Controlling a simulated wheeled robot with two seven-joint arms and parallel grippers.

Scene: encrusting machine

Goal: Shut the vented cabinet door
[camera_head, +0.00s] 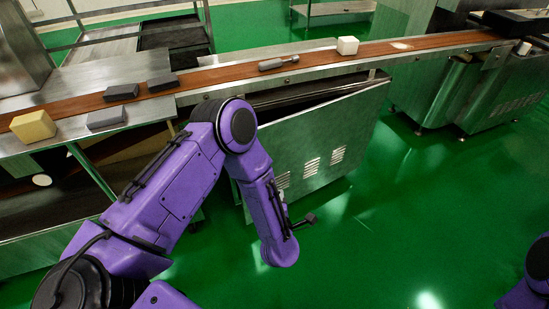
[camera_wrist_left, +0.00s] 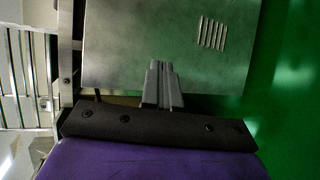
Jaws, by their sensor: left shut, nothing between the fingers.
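The vented cabinet door (camera_head: 305,140) is a grey metal panel with slotted vents, below the conveyor. It stands ajar, with a dark gap behind its top edge that is wider toward the left. In the left wrist view the door (camera_wrist_left: 140,45) fills the upper middle, its vents at the upper right. My left gripper (camera_wrist_left: 161,68) is shut and empty, its fingertips overlapping the door panel near one edge; I cannot tell whether they touch. In the head view my purple left arm covers the door's left part, and the gripper's fingers are hidden. My right gripper is out of view.
The conveyor belt (camera_head: 230,72) runs above the door, carrying a white block (camera_head: 347,45), a grey tool-like piece (camera_head: 279,62) and dark blocks (camera_head: 122,92). A yellow block (camera_head: 33,126) sits at left. Green floor (camera_head: 420,220) is clear in front and right of the door.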

